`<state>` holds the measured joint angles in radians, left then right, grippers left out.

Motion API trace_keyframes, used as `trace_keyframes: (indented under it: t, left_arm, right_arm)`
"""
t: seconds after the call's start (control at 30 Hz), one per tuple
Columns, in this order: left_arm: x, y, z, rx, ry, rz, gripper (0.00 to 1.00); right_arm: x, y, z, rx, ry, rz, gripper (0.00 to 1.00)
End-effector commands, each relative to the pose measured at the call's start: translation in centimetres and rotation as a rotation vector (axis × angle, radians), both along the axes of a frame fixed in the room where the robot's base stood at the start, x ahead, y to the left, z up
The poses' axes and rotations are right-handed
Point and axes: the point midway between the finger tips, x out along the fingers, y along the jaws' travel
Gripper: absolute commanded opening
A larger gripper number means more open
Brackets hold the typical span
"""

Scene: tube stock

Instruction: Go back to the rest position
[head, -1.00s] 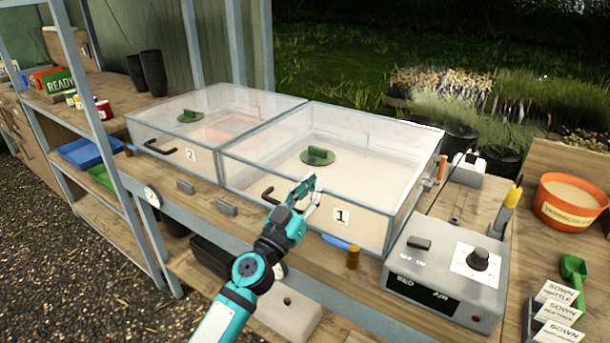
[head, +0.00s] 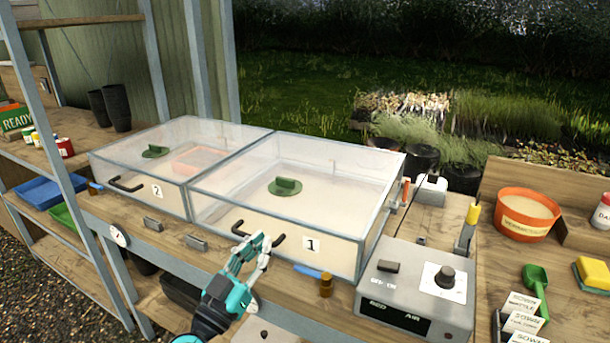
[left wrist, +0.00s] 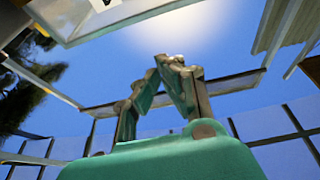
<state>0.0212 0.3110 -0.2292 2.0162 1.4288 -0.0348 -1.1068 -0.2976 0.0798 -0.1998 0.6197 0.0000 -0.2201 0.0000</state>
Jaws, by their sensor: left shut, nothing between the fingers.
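My left gripper (head: 262,245) shows in the head view low in front of the clear box marked 1 (head: 222,215), close to its dark front handle. In that view its fingers overlap the box's front; I cannot tell whether they touch it. In the left wrist view the gripper (left wrist: 168,62) has its fingertips together, with nothing between them, against blue sky and roof beams. My right gripper is in neither view.
A second clear box marked 2 (head: 130,165) stands to the left. A grey control box (head: 388,296) with a dial is at the front right. An orange tub (head: 527,222), a green scoop (head: 537,283) and white labels (head: 521,323) lie further right. Shelves (head: 75,155) stand at the left.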

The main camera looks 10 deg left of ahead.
Motion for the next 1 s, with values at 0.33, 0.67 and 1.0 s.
trace_keyframes:
  t: [0.33, 0.67, 1.0]
  left_arm:
    - [-12.7, -6.6, -15.7, 0.355, 0.629, -0.297, 0.00]
    - [-22.6, 0.4, -24.6, 0.465, 1.251, -0.054, 0.00]
    - [-29.0, 5.8, -27.6, 0.451, 1.576, 0.217, 0.00]
  right_arm:
    - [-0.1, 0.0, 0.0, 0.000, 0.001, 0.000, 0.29]
    - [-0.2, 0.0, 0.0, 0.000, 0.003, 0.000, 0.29]
    - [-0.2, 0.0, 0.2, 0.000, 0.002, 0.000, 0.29]
